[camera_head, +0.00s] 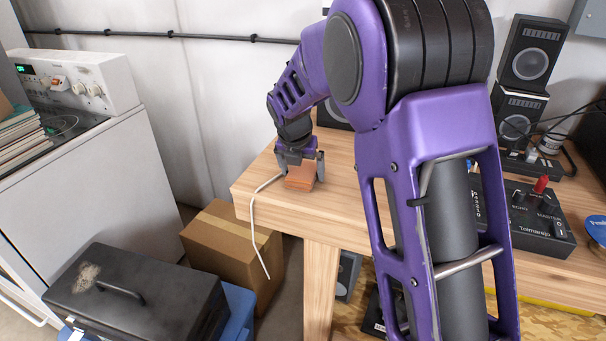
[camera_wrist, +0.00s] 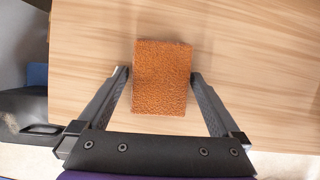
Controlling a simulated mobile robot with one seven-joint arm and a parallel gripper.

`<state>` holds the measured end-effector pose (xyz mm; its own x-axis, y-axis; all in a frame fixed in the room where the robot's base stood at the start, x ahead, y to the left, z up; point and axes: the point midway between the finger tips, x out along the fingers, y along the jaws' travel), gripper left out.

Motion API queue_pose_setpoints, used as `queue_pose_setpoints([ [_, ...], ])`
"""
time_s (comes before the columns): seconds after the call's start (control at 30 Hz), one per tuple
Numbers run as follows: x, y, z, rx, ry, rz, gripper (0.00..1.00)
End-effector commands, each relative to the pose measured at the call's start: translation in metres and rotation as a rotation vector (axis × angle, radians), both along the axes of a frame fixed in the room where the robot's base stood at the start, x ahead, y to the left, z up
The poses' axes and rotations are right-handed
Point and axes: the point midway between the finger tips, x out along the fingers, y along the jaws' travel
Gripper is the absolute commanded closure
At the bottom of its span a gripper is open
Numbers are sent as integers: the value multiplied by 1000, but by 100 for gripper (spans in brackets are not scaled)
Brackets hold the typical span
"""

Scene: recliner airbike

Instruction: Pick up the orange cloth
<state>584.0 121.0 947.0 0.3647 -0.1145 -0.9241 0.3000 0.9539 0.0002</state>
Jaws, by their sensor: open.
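The orange cloth (camera_wrist: 162,78) lies on the wooden table (camera_wrist: 250,60) as a small folded rectangular block with a rough surface. In the head view the cloth (camera_head: 300,178) is near the table's left corner. My gripper (camera_wrist: 160,72) is open, with one finger on each side of the near part of the cloth. The left fingertip is close to the cloth's edge and the right fingertip is at or very near its other edge; I cannot tell if either touches. In the head view my gripper (camera_head: 301,166) is right at the cloth, partly hiding its back.
A white cable (camera_head: 254,215) hangs over the table's edge beside the cloth. Speakers (camera_head: 530,50) and a control box (camera_head: 535,220) stand on the table at the right.

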Motion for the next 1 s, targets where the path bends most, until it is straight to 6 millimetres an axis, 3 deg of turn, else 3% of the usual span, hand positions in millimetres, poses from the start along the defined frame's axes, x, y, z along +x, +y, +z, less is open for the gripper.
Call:
queue_pose_setpoints([
  [0.03, 0, 0, 0, 0, 0, 0, 0],
  [0.43, 0, 0, 0, 0, -1, 0, 70],
  [0.73, 1, 0, 4, 0, -4, 0, 70],
  [1.0, 1, 0, 61, 2, -6, -1, 70],
])
